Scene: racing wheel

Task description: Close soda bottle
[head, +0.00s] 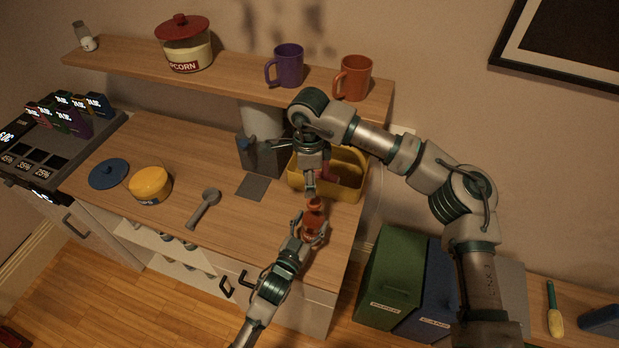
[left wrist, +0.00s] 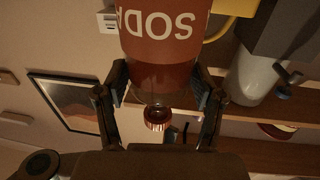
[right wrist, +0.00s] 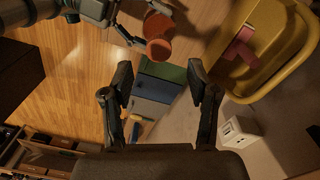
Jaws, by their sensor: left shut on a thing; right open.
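A red-brown soda bottle (head: 313,222) stands over the counter's front right part, in my left gripper (head: 311,234), which is shut on it. In the left wrist view the bottle (left wrist: 160,45) appears upside down with its lettering, between the fingers. A ribbed orange-red cap (left wrist: 157,117) shows at its neck end; I cannot tell how tightly it sits. My right gripper (head: 310,186) is just above the bottle in the head view, its jaws small there. In the right wrist view its fingers are open and empty (right wrist: 163,80), with the bottle (right wrist: 158,35) beyond them at upper left.
A yellow caddy (head: 345,185) stands right behind the bottle. Mugs stand on the shelf (head: 225,83) above. Green (head: 390,270) and blue bins stand at right.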

